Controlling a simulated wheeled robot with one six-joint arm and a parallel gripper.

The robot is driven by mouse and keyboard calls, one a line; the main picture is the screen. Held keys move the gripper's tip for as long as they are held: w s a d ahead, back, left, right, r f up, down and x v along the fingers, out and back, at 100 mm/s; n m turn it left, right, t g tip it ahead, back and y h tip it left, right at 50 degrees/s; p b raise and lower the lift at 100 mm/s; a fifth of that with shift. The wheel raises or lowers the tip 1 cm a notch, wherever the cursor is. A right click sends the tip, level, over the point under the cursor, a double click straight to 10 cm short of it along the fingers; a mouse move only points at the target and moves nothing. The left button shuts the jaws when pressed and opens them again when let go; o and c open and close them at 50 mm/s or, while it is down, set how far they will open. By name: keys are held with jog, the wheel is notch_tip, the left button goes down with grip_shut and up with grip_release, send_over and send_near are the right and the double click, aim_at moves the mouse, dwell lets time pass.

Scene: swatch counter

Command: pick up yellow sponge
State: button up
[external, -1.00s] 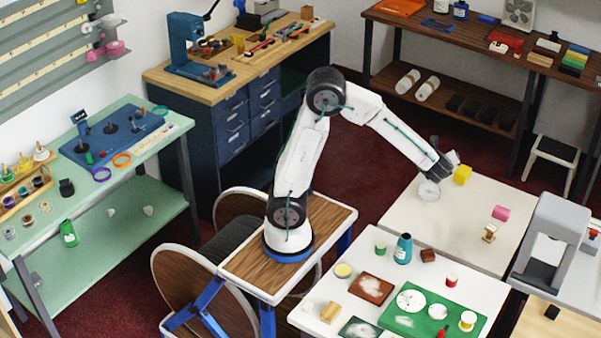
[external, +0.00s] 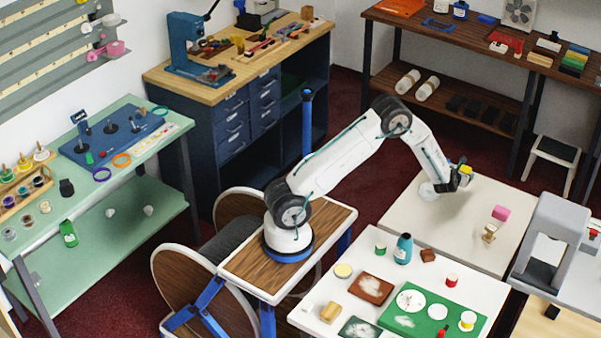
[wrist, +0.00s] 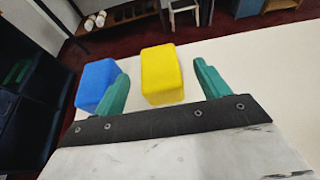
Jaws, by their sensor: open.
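The yellow sponge (wrist: 162,74) stands on the pale table, showing between the two green fingers of my gripper (wrist: 161,76) in the wrist view. The gripper is open, with gaps visible on both sides of the sponge; the gap at the right finger looks wider. In the external view my gripper (external: 463,177) is low over the far part of the white table, and the sponge (external: 466,169) shows only partly behind it.
A blue block (wrist: 97,84) stands just left of the left finger, partly covered by it. On the same table (external: 410,213) are a clear round item (external: 427,191), a pink piece (external: 501,212) and a small brass-coloured item (external: 489,234). Right of the sponge is clear.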

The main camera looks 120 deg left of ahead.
aim_at(464, 170)
jog(key=x, duration=0.4)
jog(key=shift+a+f, duration=0.1)
jog(key=shift+f, duration=0.05)
jog(key=c, duration=1)
jog(key=shift+c, duration=0.2)
